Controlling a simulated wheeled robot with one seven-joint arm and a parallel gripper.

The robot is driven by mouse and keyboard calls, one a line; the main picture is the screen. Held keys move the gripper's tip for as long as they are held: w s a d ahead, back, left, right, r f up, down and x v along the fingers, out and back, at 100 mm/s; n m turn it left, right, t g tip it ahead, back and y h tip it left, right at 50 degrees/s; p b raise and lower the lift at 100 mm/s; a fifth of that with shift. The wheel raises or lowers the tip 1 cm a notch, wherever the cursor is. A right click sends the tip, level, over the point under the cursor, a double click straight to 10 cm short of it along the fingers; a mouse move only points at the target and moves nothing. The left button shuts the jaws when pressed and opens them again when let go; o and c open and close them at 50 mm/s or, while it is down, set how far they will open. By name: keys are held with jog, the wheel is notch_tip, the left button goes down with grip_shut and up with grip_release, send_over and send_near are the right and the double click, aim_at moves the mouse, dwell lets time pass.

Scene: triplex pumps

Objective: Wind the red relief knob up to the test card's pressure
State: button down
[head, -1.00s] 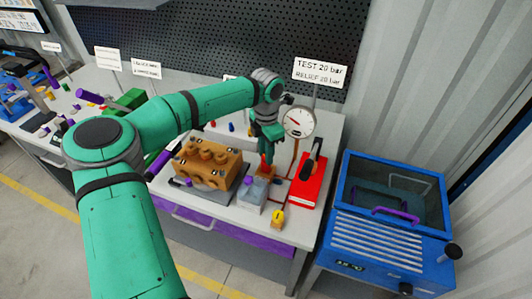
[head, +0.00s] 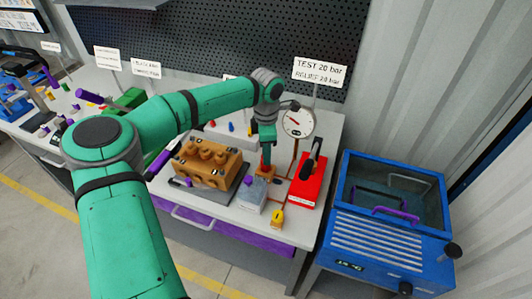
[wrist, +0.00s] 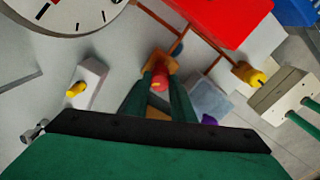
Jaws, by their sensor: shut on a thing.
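The red relief knob (wrist: 158,83) sits on an orange-brown block (wrist: 159,62) in the wrist view. My gripper (wrist: 156,80) has its two dark green fingers closed around the knob from above. In the head view my gripper (head: 266,162) points down over the block and hides most of the knob. The round white gauge (head: 299,122) stands just behind to the right; its needle points up and left, but its figures are too small to read. The test card (head: 319,72) above it reads "TEST 20 bar", with a relief line below whose figure is blurred.
A red pump unit (head: 306,190) with a black handle stands right of my gripper. A grey block (head: 252,195) and a yellow knob (head: 278,218) are in front. An orange pump body (head: 205,165) is left. A blue test cabinet (head: 392,235) stands beyond the bench's right end.

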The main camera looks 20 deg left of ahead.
jog(key=c, duration=1.5)
grip_release()
jog(key=shift+r, duration=0.1)
notch_tip(320, 180, up, 11)
jog(key=shift+f, duration=0.15)
jog(key=shift+f, duration=0.1)
